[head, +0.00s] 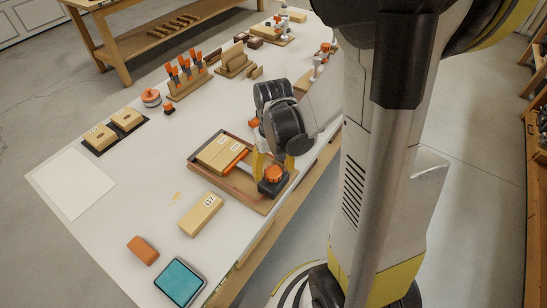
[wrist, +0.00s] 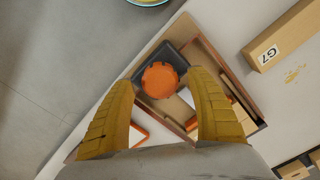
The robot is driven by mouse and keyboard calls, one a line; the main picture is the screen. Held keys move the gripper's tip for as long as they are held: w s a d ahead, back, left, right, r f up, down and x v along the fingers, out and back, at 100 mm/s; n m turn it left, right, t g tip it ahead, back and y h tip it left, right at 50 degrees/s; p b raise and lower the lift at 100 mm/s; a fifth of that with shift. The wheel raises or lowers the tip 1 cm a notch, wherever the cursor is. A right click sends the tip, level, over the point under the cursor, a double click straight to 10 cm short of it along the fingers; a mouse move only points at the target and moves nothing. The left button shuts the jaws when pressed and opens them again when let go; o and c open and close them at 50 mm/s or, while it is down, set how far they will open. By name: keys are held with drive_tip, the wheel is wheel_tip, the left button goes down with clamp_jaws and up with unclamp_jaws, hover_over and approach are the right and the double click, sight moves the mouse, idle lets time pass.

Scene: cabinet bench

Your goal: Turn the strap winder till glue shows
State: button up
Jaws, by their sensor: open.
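The strap winder has a round orange knob (head: 273,173) on a dark block (head: 268,188), at the right corner of a wooden tray (head: 254,200). In the wrist view the ridged knob (wrist: 160,80) lies between the two yellow fingers of my gripper (wrist: 162,82). The fingers are open, with a gap on each side of the knob. In the head view my gripper (head: 273,160) is right over the winder. An orange strap part (head: 235,160) runs beside the light wooden panels (head: 215,150) in the tray. I cannot make out any glue at the joint.
A wooden block marked G7 (head: 201,213) lies in front of the tray. An orange block (head: 142,250) and a teal-topped box (head: 180,282) are nearer the front. Clamps in a rack (head: 187,80) stand behind. A white sheet (head: 70,183) lies at left.

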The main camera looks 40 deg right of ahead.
sight(273, 171)
wheel_tip(273, 171, up, 11)
idle(0.3)
idle(1.3)
